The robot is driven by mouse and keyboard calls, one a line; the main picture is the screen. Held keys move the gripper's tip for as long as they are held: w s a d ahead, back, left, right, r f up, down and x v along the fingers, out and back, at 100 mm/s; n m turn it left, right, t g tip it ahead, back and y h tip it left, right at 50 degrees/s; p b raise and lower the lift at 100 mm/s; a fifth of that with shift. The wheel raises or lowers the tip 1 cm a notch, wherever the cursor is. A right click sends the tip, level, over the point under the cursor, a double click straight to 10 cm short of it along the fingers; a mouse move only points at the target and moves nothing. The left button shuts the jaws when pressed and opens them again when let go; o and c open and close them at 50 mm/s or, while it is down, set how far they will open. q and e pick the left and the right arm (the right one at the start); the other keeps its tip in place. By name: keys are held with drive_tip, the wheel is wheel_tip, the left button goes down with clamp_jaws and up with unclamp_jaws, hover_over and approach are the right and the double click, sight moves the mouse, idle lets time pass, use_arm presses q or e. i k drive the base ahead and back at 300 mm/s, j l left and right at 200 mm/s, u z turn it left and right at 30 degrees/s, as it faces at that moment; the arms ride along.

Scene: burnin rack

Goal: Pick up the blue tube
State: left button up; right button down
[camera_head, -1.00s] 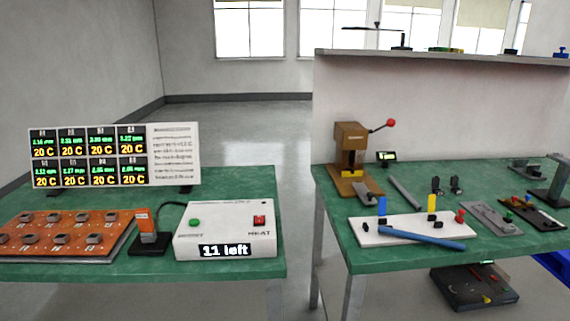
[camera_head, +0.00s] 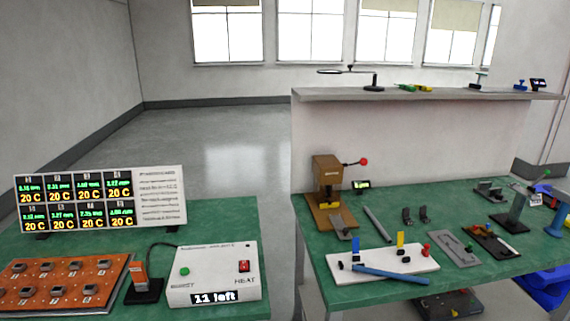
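A long blue tube (camera_head: 392,274) lies slantwise across the front of a white board (camera_head: 415,262) on the right green table. Its right end reaches past the board's front edge. A short blue upright piece (camera_head: 355,247) and a yellow upright piece (camera_head: 400,242) stand on the same board behind the tube. Neither of my grippers shows in the head view.
A brown press (camera_head: 326,185) with a red knob stands behind the board, with a grey rod (camera_head: 377,224) beside it. A grey plate (camera_head: 453,248) lies right of the board. The left table holds a control box (camera_head: 214,272) and an orange board (camera_head: 62,282). A floor gap separates the tables.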

sight(373, 271)
drive_tip(key=i+l+u, duration=0.15)
drive_tip(key=l, duration=0.35)
drive_tip(key=i+l+u, duration=0.15)
drive_tip(key=l, duration=0.35)
drive_tip(key=l+u, duration=0.15)
drive_tip(key=l, duration=0.35)
drive_tip(key=i+l+u, duration=0.1)
drive_tip(key=l, duration=0.45)
